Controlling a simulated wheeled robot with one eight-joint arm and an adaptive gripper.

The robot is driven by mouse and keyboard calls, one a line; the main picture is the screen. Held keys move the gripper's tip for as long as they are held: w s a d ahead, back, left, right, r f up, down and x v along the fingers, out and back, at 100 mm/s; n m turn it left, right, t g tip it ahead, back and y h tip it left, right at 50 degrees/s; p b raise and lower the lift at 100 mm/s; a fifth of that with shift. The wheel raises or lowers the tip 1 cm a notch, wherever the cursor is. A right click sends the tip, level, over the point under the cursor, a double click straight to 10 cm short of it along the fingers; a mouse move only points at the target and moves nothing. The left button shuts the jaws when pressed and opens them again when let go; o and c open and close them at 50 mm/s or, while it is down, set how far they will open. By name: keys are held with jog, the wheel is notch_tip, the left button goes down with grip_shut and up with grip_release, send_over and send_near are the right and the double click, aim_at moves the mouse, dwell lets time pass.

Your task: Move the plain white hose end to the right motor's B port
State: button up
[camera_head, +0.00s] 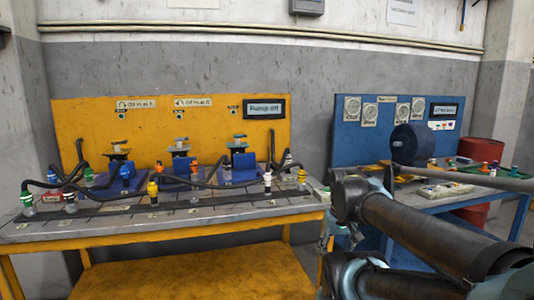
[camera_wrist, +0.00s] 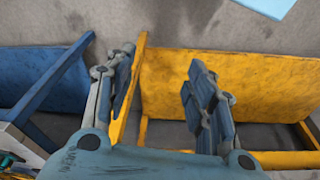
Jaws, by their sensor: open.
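Three motor units with blue bases stand in a row on the yellow bench. The right motor (camera_head: 240,160) is at the right end of the row; its port letters are too small to read. A white-collared hose end (camera_head: 267,180) stands near the right front of the bench. Other pale fittings (camera_head: 70,203) stand at the left, and I cannot tell for sure which one is the plain white hose end. My gripper (camera_wrist: 160,92) is open and empty in the wrist view, with bare floor and yellow bench frame beyond it. No hose or motor shows there.
At the right stand a blue bench with gauges (camera_head: 352,108) and a red drum (camera_head: 482,150). My arm covers the lower right.

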jog(key=w+a+r+n+g, duration=0.1)
jog(key=w+a+r+n, duration=0.2)
jog(key=w+r+n, duration=0.4)
jog(key=w+a+r+n, duration=0.4)
jog(key=w+r+n, duration=0.2)
jog(key=w+r, duration=0.3)
jog(key=w+a+r+n, duration=0.2)
jog(key=w+a+n, duration=0.2)
jog(key=w, duration=0.1)
jog(key=w+a+r+n, duration=0.2)
jog(key=w+a+n, duration=0.2)
jog(key=w+a, duration=0.1)
jog(key=w+a+r+n+g, duration=0.1)
jog(key=w+a+r+n, duration=0.2)
jog(key=w+a+n, duration=0.1)
jog(key=shift+w+a+r+n, duration=0.1)
jog(key=shift+w+a+n, duration=0.25)
jog(key=shift+w+n, duration=0.25)
jog(key=shift+w+a, duration=0.3)
jog(key=shift+f, duration=4.4)
jog(key=shift+s, duration=0.1)
